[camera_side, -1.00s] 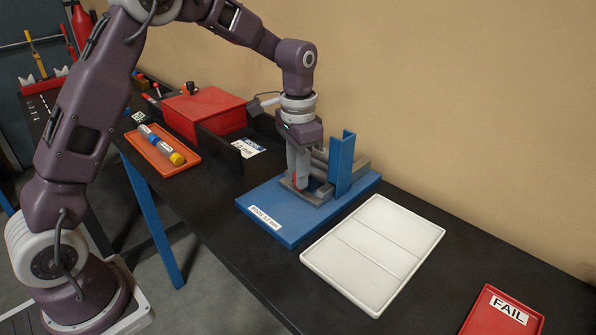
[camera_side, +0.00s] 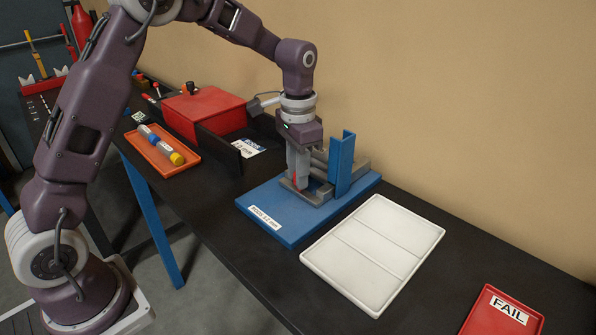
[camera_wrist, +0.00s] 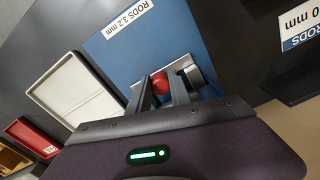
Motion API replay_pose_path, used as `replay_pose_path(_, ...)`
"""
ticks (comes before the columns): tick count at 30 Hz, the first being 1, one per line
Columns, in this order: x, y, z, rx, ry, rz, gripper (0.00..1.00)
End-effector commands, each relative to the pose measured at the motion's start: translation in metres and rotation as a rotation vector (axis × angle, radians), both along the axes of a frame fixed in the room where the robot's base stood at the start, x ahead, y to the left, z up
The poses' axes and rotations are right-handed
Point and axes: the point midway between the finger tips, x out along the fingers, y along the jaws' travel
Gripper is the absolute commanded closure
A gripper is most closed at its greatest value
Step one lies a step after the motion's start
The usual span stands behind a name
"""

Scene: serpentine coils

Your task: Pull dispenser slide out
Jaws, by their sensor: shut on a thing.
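The dispenser is a blue base plate (camera_side: 268,216) with a rod label, a blue upright (camera_side: 342,163) and grey metal parts (camera_side: 318,194) on it. My gripper (camera_side: 299,186) points down over the grey parts, in front of the upright. In the wrist view its fingers (camera_wrist: 163,88) are shut on a red knob (camera_wrist: 161,83) of the slide. The blue plate also shows there (camera_wrist: 130,68). The slide's grey metal (camera_wrist: 186,76) is partly hidden by the fingers, so how far it is out cannot be told.
A white sectioned tray (camera_side: 373,253) lies right of the plate, and a red FAIL tray (camera_side: 482,318) farther right. An orange tray (camera_side: 192,163) with coloured cylinders, a red box (camera_side: 205,109) and a black labelled bin (camera_side: 222,150) stand left. The wall is close behind.

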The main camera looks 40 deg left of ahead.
Motion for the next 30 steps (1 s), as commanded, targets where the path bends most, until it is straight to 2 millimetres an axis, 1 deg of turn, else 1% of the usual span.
replay_pose_path(5,0.0,0.0,0.002,-0.001,-0.003,0.0,1.0)
replay_pose_path(7,-0.007,0.0,0.002,0.0,-0.004,0.001,1.0)
replay_pose_path(8,-0.012,0.0,0.002,-0.001,-0.004,0.001,1.0)
replay_pose_path(15,-0.069,0.0,0.002,-0.001,-0.003,0.002,1.0)
replay_pose_path(19,-0.088,0.0,0.002,0.0,-0.003,0.002,1.0)
replay_pose_path(23,-0.094,0.0,0.001,-0.001,-0.005,0.001,1.0)
replay_pose_path(30,-0.094,0.0,0.001,0.0,-0.005,0.0,1.0)
